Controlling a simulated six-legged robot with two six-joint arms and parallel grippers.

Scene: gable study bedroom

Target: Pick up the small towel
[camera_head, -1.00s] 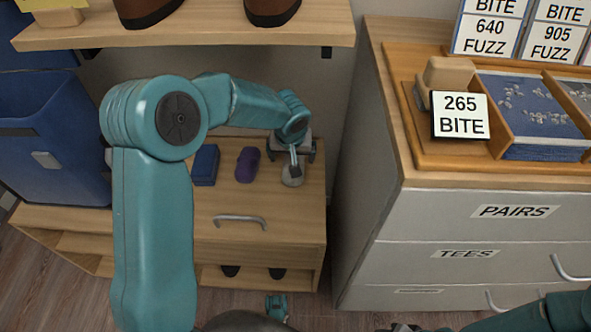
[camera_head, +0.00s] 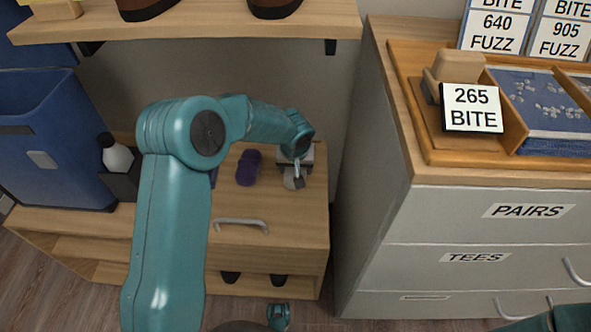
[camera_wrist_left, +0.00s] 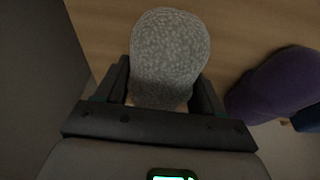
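A grey speckled rounded bundle, apparently the small towel (camera_head: 293,183), is on the low wooden cabinet near its right side. It fills the middle of the left wrist view (camera_wrist_left: 170,55). My left gripper (camera_head: 294,170) is down at it, with one finger on each side of the bundle in the wrist view (camera_wrist_left: 160,95). The fingers are apart, and slivers of wood seem to show beside the bundle's near end. I see no clear grip on it. My right gripper is out of view; only a bit of that arm shows at the lower right.
A wooden shelf (camera_head: 210,28) with shoes overhangs behind. A drawer unit (camera_head: 450,225) stands close on the right. A blue bin (camera_head: 50,140) and a white bottle (camera_head: 117,158) are left.

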